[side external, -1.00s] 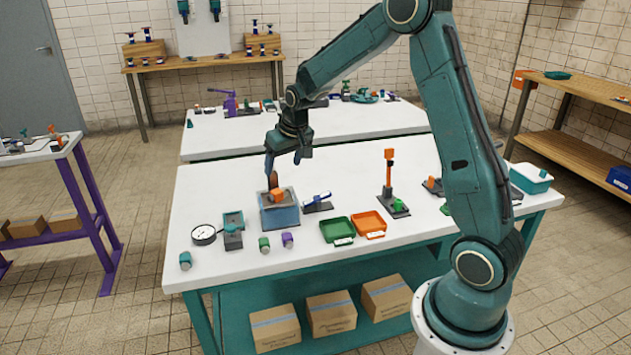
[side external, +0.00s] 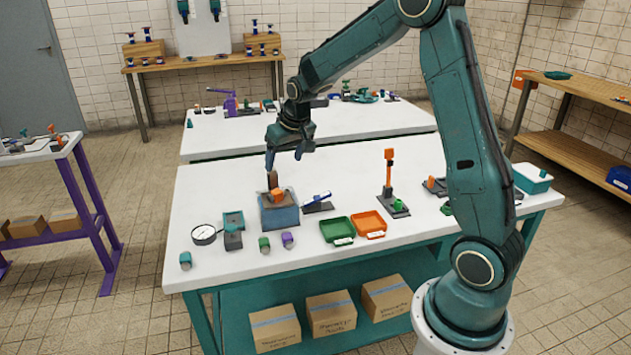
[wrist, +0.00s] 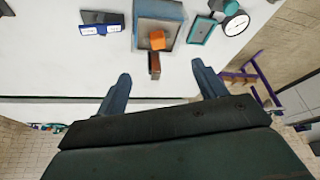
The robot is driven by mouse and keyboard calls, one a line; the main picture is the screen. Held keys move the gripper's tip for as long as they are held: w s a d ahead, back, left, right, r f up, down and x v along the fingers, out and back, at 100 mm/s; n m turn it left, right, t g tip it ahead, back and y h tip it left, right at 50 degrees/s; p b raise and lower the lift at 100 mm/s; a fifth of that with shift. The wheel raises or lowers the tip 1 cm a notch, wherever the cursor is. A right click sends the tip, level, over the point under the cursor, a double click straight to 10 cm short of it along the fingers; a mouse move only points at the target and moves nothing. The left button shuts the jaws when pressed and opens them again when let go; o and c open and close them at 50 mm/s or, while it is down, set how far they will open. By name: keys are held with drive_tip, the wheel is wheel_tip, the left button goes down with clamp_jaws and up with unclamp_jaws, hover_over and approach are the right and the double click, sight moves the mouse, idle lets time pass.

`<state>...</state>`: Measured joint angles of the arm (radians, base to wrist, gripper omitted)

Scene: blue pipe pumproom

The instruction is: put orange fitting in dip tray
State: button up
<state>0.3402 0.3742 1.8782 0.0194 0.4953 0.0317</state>
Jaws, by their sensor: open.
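The orange fitting (side external: 278,196) sits in the blue-grey dip tray (side external: 280,217), at the tray's far side, and looks tilted. It also shows in the wrist view (wrist: 157,40), just inside the tray's rim (wrist: 136,40). A brown upright piece (side external: 272,178) stands beside the fitting; in the wrist view this piece (wrist: 154,66) reaches past the tray's edge. I cannot tell whether it is joined to the fitting. My gripper (side external: 285,158) is open and empty, above and behind the tray. Its two fingers (wrist: 161,72) are spread wide with nothing between them, clear of the fitting.
A round gauge (side external: 204,235) and a teal-framed block (side external: 233,228) stand left of the tray. A blue-and-white item on a dark base (side external: 317,203) is close on its right. Green (side external: 337,230) and orange (side external: 369,224) trays lie further right.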

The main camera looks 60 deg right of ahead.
drive_tip(key=s+a+r+n, duration=0.1)
drive_tip(key=s+a+r, duration=0.5)
drive_tip(key=r, duration=0.1)
drive_tip(key=s+a+r+n, duration=0.1)
drive_tip(key=s+a, duration=0.2)
drive_tip(key=s, duration=0.4)
drive_tip(key=s+a+r+n+t+y, duration=0.1)
drive_tip(key=s+a, duration=0.3)
drive_tip(key=s, duration=0.4)
drive_tip(key=s+a+r+n, duration=0.1)
drive_tip(key=s+a, duration=0.3)
drive_tip(key=s, duration=0.4)
drive_tip(key=shift+r+y, duration=0.4)
drive_tip(key=shift+r, duration=0.25)
